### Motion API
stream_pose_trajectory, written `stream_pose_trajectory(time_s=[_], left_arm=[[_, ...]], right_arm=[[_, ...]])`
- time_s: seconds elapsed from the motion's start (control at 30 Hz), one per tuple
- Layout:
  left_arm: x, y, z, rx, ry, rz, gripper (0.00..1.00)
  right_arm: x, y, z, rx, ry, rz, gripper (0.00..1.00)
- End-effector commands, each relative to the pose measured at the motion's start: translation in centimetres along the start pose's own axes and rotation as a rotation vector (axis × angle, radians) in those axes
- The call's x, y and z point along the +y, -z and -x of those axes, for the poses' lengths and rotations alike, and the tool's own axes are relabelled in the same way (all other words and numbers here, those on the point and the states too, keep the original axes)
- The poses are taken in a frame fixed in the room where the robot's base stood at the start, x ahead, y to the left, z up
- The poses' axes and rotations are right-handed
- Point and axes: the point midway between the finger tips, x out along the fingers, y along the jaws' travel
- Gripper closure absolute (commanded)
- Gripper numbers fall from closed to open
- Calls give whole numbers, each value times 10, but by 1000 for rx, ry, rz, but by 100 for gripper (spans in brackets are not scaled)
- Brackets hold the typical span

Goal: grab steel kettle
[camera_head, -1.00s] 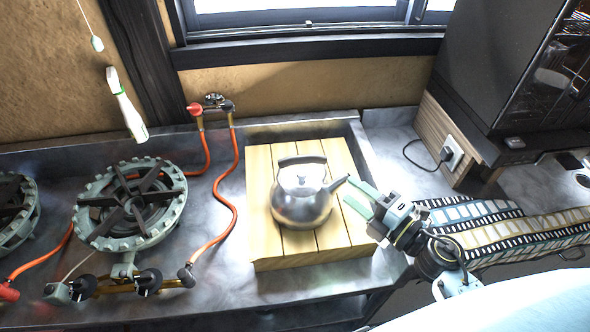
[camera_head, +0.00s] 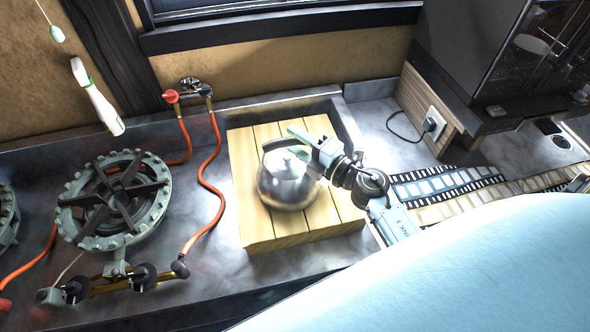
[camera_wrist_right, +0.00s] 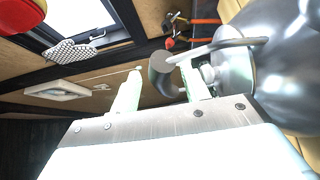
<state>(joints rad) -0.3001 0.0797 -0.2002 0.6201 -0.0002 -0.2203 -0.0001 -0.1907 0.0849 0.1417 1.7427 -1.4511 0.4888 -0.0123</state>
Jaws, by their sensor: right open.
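The steel kettle (camera_head: 286,190) stands upright on a slatted wooden board (camera_head: 258,225) in the head view. My right gripper (camera_head: 299,143) is open at the kettle's top, by its handle, and partly covers the handle and lid. In the right wrist view the kettle's shiny body (camera_wrist_right: 285,60) fills the upper right. The dark grip of its handle (camera_wrist_right: 163,74) shows between the two pale fingers (camera_wrist_right: 160,88), with no finger closed on it. Whether a finger touches the handle I cannot tell. The spout is hidden behind my right gripper. My left gripper is not in view.
A gas burner (camera_head: 114,205) with orange hoses (camera_head: 211,185) stands left of the board. A film-strip-patterned mat (camera_head: 440,188) lies to the right, below a dark appliance (camera_head: 475,55). A wall socket (camera_head: 431,122) is at the right.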

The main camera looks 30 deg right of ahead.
Motion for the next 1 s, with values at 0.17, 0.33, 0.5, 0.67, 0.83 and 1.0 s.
stream_pose_trajectory(time_s=[0.17,0.33,0.5,0.67,0.83,1.0], left_arm=[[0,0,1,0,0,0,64],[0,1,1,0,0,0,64],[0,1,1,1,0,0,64],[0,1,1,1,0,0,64],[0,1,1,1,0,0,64],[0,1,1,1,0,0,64]], right_arm=[[-1,-1,-24,-1,-2,-1,54],[-2,0,-29,0,0,-1,54],[-2,0,-28,0,0,-1,59],[-2,0,-28,0,0,-1,80],[-2,0,-28,-1,0,0,100],[-2,-1,-28,-1,0,0,100]])
